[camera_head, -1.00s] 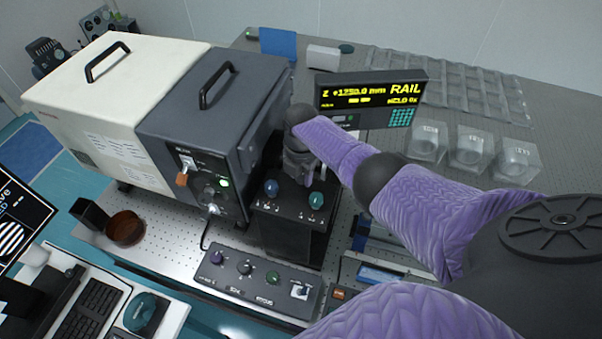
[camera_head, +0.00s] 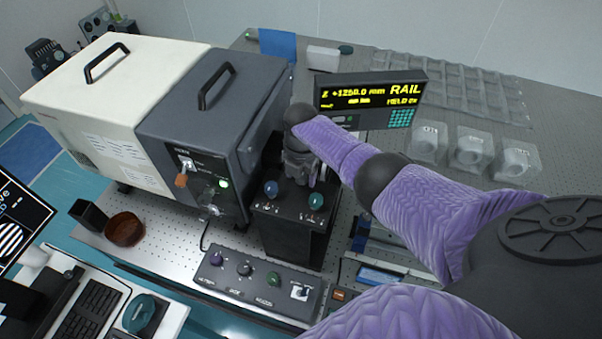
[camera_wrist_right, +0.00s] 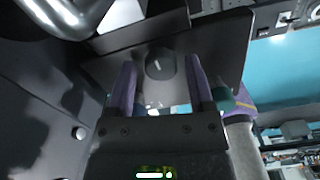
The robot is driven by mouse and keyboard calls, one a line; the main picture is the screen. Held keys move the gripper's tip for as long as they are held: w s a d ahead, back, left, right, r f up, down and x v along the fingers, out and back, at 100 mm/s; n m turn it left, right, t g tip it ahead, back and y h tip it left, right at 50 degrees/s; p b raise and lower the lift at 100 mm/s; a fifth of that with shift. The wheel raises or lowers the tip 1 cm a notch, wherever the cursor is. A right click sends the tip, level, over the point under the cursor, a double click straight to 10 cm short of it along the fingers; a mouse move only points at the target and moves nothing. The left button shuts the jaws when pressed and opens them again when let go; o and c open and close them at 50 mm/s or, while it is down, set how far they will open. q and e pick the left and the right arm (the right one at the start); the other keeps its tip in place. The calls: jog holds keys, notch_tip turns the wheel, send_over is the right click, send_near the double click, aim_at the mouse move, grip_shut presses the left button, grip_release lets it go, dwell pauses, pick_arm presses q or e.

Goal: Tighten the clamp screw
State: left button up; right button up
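My right gripper (camera_head: 302,178) hangs over the black instrument block (camera_head: 285,232) at the middle of the head view; its own wrist hides much of it. In the right wrist view its two purple fingers (camera_wrist_right: 160,92) are apart. A dark round knob with a pale mark (camera_wrist_right: 160,64), which looks like the clamp screw, shows between and just beyond the fingertips. Gaps show on both sides of the knob, and I cannot tell whether a finger touches it. The knob is hidden in the head view. My left gripper is not in view.
The rail display (camera_head: 370,97) stands right of the gripper, close to my forearm. The dark grey housing (camera_head: 205,130) is close on the left. Blue and teal knobs (camera_head: 271,188) sit on the block's front. A control box (camera_head: 258,283) lies in front. Clear holders (camera_head: 471,150) stand at right.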

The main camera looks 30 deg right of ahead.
jog(key=shift+o, duration=0.2)
jog(key=shift+r, duration=0.1)
notch_tip(320, 180, up, 9)
jog(key=shift+f+p, duration=0.2)
jog(key=shift+p, duration=0.85)
jog(key=shift+r, duration=0.5)
